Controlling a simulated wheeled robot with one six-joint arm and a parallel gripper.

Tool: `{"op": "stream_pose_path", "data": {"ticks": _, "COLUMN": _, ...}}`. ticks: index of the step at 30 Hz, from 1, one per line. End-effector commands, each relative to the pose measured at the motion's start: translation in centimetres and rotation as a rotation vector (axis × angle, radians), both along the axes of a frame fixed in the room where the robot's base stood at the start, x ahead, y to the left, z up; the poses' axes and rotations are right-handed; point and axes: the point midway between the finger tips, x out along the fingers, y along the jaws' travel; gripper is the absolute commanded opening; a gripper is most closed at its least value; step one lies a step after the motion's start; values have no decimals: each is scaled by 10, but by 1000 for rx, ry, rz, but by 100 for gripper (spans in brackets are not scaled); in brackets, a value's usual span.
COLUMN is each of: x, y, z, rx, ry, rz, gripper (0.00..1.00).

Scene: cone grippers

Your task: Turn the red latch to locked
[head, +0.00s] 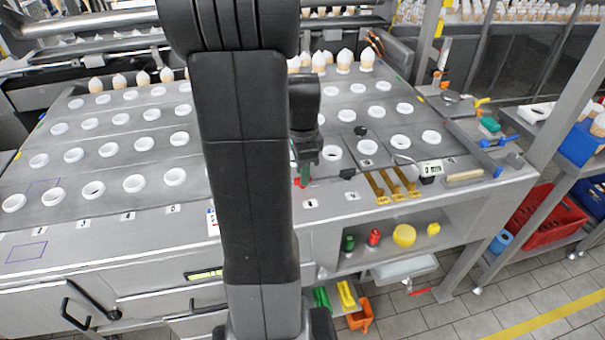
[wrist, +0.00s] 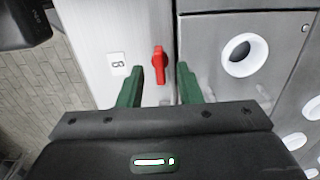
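The red latch (wrist: 158,66) is a small handle on the pale metal edge of the worktop, beside a dark seam. In the wrist view its long axis runs nearly up and down the picture. My gripper (wrist: 160,72) is open, with one green finger on each side of the latch and a visible gap to both. In the head view the latch (head: 299,183) shows as a bit of red just below my gripper (head: 304,172), partly hidden by it. I cannot tell the height of the fingertips over the surface.
A small numbered label (wrist: 117,63) lies left of the latch in the wrist view. White ring holders (wrist: 239,55) fill the worktop to the right. In the head view, yellow brackets (head: 387,185) and a small display (head: 431,168) stand right of my gripper. My arm hides the middle.

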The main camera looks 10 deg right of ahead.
Motion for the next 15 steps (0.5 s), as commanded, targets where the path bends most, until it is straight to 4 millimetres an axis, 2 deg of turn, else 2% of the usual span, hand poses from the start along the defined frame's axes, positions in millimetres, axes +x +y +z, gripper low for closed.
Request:
{"op": "stream_pose_path", "data": {"ticks": 6, "x": 0, "y": 0, "z": -15, "rx": 0, "ry": 0, "rz": 0, "gripper": 32}}
{"op": "stream_pose_path", "data": {"ticks": 14, "x": 0, "y": 0, "z": -16, "rx": 0, "ry": -1, "rz": 0, "gripper": 32}}
{"op": "stream_pose_path", "data": {"ticks": 15, "x": 0, "y": 0, "z": -16, "rx": 0, "ry": -1, "rz": 0, "gripper": 26}}
